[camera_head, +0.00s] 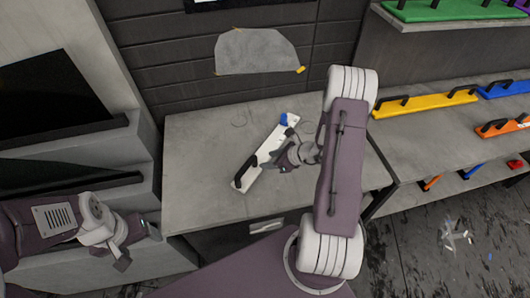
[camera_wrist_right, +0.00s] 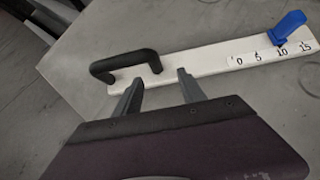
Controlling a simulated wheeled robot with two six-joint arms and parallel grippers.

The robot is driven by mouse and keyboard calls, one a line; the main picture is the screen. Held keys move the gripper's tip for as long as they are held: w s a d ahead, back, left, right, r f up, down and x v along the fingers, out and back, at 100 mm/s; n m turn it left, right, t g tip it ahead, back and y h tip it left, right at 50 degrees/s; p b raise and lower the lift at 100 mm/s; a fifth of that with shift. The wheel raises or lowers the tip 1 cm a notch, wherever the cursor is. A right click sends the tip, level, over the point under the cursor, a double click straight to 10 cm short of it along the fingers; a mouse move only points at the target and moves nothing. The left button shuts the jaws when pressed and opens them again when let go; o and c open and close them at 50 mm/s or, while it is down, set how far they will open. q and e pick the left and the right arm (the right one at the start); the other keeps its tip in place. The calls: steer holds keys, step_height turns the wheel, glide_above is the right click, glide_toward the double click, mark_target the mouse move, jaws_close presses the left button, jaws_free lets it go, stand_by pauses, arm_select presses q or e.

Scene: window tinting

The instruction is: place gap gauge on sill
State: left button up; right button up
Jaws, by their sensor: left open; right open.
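The gap gauge (camera_head: 246,182) is a white bar with a black handle, a blue slider and a printed 0 to 15 scale. It lies slanted on the grey worktop (camera_head: 195,150), and it also shows in the right wrist view (camera_wrist_right: 205,62). My right gripper (camera_head: 272,162) is open by the handle side of the gauge; its fingertips (camera_wrist_right: 158,88) in the wrist view point at the bar's near edge, with nothing held. Contact cannot be told. My left gripper (camera_head: 128,250) is open and empty at lower left. I cannot tell which surface is the sill.
A dark panel (camera_head: 50,90) in a grey frame with ledges stands at left. A grey sheet (camera_head: 255,52) with a yellow piece at its corner is on the dark wall. At right, shelves hold a yellow bar (camera_head: 425,103), a green bar (camera_head: 440,10) and other handled bars.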

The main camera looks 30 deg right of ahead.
mark_target(257, 166)
steer(key=shift+w+a+f, duration=0.55)
steer(key=shift+w+a, duration=0.1)
steer(key=shift+a, duration=0.2)
steer(key=shift+w+a+f+p, duration=0.15)
steer(key=shift+w+f+p, duration=0.15)
steer(key=shift+p, duration=0.1)
steer(key=p+x, duration=0.1)
steer(key=x, duration=0.3)
steer(key=shift+s, duration=0.1)
steer(key=shift+a+f, duration=0.2)
steer(key=shift+d, duration=0.15)
jaws_close()
arm_select(q)
steer(key=shift+a+r, duration=0.25)
steer(key=shift+r, duration=0.7)
arm_select(e)
steer(key=shift+r, duration=0.1)
